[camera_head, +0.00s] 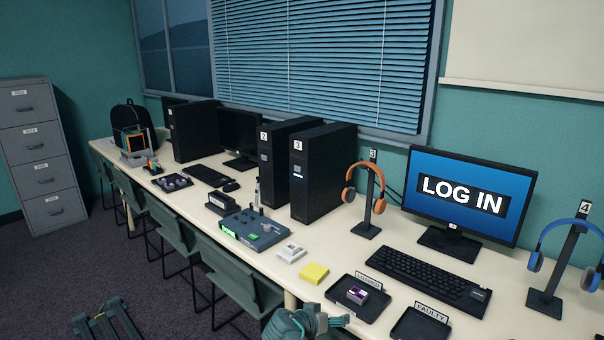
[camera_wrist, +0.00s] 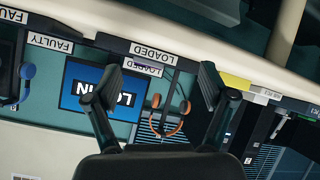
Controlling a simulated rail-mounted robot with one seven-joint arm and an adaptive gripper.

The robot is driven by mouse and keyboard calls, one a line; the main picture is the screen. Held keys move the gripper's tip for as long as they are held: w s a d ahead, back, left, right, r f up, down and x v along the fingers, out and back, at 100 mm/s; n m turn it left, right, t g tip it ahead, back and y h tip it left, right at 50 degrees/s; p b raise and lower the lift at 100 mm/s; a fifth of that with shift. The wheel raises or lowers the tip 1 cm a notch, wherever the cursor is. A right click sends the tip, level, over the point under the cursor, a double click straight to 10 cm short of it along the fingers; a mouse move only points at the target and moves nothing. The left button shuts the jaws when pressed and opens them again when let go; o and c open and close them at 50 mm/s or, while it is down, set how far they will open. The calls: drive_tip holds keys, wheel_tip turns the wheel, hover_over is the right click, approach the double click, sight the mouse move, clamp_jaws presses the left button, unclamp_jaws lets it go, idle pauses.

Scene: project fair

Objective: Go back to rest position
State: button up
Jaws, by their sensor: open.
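My gripper (camera_wrist: 160,82) shows in the wrist view with its two dark fingers spread apart and nothing between them. The wrist view is tilted and upside down, with the table edge, tray labels and the LOG IN monitor (camera_wrist: 100,100) beyond the fingers. In the head view, a teal part of my arm shows at the bottom edge, in front of the table's near side. The LOADED tray (camera_head: 374,311) holds a small purple and white item (camera_head: 357,294). The FAULTY tray (camera_head: 418,328) looks empty where it shows; its front is cut off.
The long table (camera_head: 325,259) carries a keyboard (camera_head: 425,280), the monitor (camera_head: 468,194), headphone stands, black computer towers (camera_head: 323,172), a yellow pad (camera_head: 314,273) and a blue-grey device (camera_head: 252,229). Green chairs (camera_head: 235,270) stand along the near side. A filing cabinet (camera_head: 42,155) stands at the left.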

drive_tip(key=s+d+f+n+g+y+p, duration=0.2)
drive_tip(key=s+f+n+g, duration=0.15)
drive_tip(key=s+f, duration=0.65)
drive_tip(key=s+d+f+n+g+y+p, duration=0.25)
drive_tip(key=s+f+g, duration=0.3)
drive_tip(key=f, duration=0.85)
drive_tip(key=s+d+f+g+y+p, duration=0.1)
drive_tip(key=s+f+g, duration=0.1)
drive_tip(key=s, duration=0.6)
drive_tip(key=s+d+f+m+g+y+p, duration=0.1)
drive_tip(key=s+f, duration=0.3)
drive_tip(key=s, duration=0.5)
drive_tip(key=s+d+f+m+g+y+p, duration=0.1)
drive_tip(key=s+d+f+g+p, duration=0.1)
drive_tip(key=s, duration=0.7)
drive_tip(key=shift+f+g+p, duration=0.45)
drive_tip(key=shift+g+p, duration=0.15)
drive_tip(key=shift+g, duration=0.2)
drive_tip(key=shift+s+d, duration=0.1)
